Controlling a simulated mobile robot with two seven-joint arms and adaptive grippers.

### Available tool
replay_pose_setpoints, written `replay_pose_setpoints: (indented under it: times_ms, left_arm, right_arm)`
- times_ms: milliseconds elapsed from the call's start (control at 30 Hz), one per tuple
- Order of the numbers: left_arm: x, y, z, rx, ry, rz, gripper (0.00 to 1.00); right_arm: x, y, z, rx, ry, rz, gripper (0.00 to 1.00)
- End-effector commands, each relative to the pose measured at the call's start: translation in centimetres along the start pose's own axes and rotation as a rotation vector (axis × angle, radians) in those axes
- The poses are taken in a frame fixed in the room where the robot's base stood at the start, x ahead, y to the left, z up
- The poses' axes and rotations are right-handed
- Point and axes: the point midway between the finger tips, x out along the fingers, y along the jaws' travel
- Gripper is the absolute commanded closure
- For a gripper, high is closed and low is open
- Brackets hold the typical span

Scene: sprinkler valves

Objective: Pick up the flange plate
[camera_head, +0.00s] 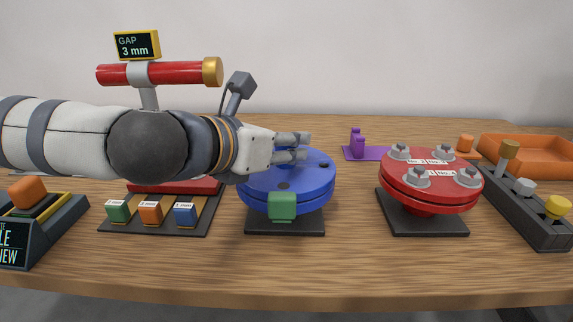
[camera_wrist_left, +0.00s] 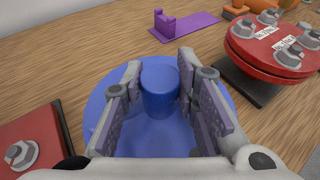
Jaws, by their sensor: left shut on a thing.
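The blue round flange plate (camera_head: 312,186) sits over a dark square base (camera_head: 285,227) in the middle of the table, with dark holes in its top and a green block (camera_head: 282,206) at its front edge. In the left wrist view the plate (camera_wrist_left: 120,148) fills the lower middle, and a blue upright knob (camera_wrist_left: 160,92) rises from it. My left gripper (camera_head: 300,147) reaches in from the left over the plate. In the left wrist view its fingers (camera_wrist_left: 158,72) are on both sides of the knob, shut on it. My right gripper is not in view.
A red bolted flange (camera_head: 425,190) stands to the right, beside a dark rack of valve knobs (camera_head: 530,207). An orange tray (camera_head: 530,153) and a purple holder (camera_head: 358,150) lie behind. Colored blocks (camera_head: 150,213) and a red pipe gauge (camera_head: 160,73) are at the left.

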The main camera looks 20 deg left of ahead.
Motion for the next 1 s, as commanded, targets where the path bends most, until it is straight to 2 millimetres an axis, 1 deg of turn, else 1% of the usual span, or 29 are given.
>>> replay_pose_setpoints:
  times_ms: [67,167,200,400,533,667,767,867,1000]
  left_arm:
    - [0.1,0.0,-0.1,0.0,0.002,0.0,1.0]
    - [0.1,0.0,-0.1,0.0,0.002,0.0,1.0]
    - [0.0,0.0,0.3,0.002,-0.007,0.0,1.0]
    - [0.0,0.0,0.2,0.002,-0.006,0.001,1.0]
    - [-0.2,0.1,0.8,0.003,-0.007,0.002,1.0]
    - [-0.8,0.0,2.5,0.003,-0.013,0.003,1.0]
    - [-1.6,-0.2,4.0,0.006,-0.017,0.0,1.0]
    - [-2.8,-1.4,5.2,0.008,-0.018,-0.002,1.0]
    - [-4.9,-3.2,7.3,0.01,-0.02,0.0,1.0]
  right_arm:
    - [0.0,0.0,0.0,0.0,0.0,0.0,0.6]
    - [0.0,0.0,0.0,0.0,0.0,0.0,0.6]
    - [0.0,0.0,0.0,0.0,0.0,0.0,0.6]
    - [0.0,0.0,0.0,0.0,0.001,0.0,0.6]
    - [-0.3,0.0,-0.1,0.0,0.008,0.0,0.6]
    - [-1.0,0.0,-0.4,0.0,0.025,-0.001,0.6]
    - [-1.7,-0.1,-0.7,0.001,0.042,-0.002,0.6]
    - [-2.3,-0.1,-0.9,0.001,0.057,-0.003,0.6]
    - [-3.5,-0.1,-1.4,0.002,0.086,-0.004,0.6]
